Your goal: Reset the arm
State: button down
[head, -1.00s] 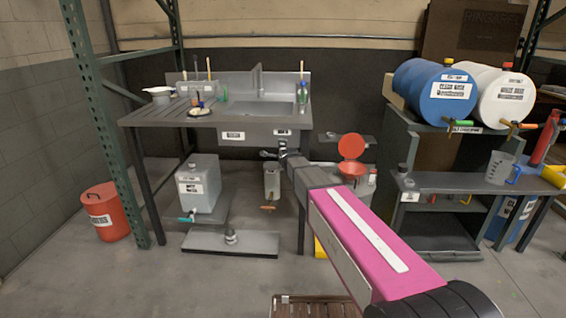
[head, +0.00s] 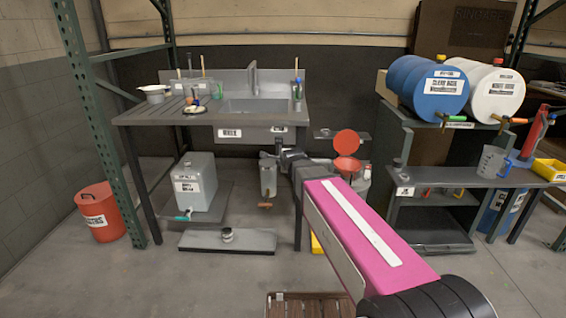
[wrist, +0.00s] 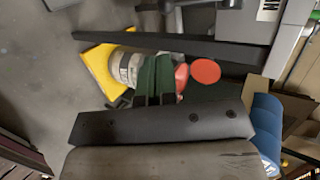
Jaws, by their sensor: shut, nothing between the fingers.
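My arm reaches out from the lower right of the head view, with its pink link in front. My gripper (head: 281,150) is small and dark at the far end, in front of the sink bench (head: 190,118). In the wrist view my gripper (wrist: 155,68) shows as two dark green fingers pressed together, with nothing held between them. An orange-red disc (wrist: 205,71) and a white round container (wrist: 125,68) lie beyond the fingers. The gripper's exact distance from the bench edge is hard to tell.
Blue (head: 432,92) and white (head: 494,96) drums lie on the right rack. A red bin (head: 100,210) stands left. Open floor lies at the front left.

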jog(key=shift+s, duration=0.1)
jog(key=s+d+f+n+g+h, duration=0.1)
jog(key=s+d+f+n+g, duration=0.4)
jog(key=s+d+f+n, duration=0.3)
jog(key=s+d+f+n+g+h, duration=0.1)
jog(key=s+d+f+n+g, duration=0.5)
jog(key=s, duration=1)
jog(key=d+f+n, duration=0.3)
jog(key=d+f, duration=0.1)
jog(key=shift+d+f, duration=0.25)
jog(key=shift+f, duration=0.15)
